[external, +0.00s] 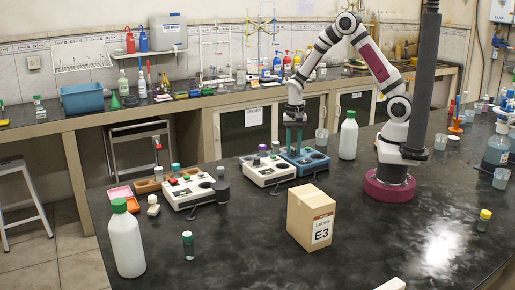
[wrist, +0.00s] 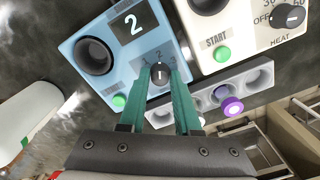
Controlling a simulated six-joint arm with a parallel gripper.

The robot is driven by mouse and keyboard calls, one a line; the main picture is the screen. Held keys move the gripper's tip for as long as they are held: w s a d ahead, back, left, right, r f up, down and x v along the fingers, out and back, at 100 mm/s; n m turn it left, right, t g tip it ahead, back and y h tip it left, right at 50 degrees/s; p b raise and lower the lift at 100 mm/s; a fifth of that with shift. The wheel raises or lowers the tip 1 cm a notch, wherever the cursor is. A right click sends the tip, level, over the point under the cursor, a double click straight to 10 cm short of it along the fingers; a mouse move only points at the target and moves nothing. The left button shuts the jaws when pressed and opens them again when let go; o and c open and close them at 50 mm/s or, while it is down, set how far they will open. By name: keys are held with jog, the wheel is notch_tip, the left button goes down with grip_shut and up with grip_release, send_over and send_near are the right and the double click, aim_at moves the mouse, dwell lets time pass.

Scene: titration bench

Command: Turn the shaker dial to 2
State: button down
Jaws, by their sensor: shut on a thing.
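The blue shaker (external: 312,167) stands on the dark bench in front of my arm. In the wrist view the shaker (wrist: 110,65) has a round dark well and a black display (wrist: 133,23) that reads 2. Its small dark dial (wrist: 160,72) sits beneath the printed numbers 1, 2 and 3, below the display. My gripper (wrist: 161,78) points down with its teal fingers on either side of the dial, shut on it. The dial's pointer seems to face the 2. In the external view my gripper (external: 294,142) is over the shaker, and the dial is hidden.
A white heater unit (wrist: 245,30) with a green START button stands beside the shaker. A grey rack (wrist: 215,95) with a purple-capped vial lies close by. A white bottle (external: 348,136) stands right of the shaker; a cardboard box (external: 303,222) is in front.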

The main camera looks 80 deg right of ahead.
jog(key=c, duration=0.6)
grip_release()
notch_tip(320, 180, up, 16)
jog(key=shift+f, duration=0.1)
jog(key=s+a+n, duration=0.3)
jog(key=s+a, duration=0.2)
jog(key=s, duration=0.2)
jog(key=s+a+n+y, duration=0.1)
jog(key=s+a+n, duration=0.2)
jog(key=s, duration=0.4)
jog(key=s+a+n, duration=0.4)
jog(key=s+a, duration=0.2)
jog(key=s, duration=0.1)
jog(key=shift+s+a+r+y, duration=0.3)
jog(key=shift+s+r+y, duration=0.1)
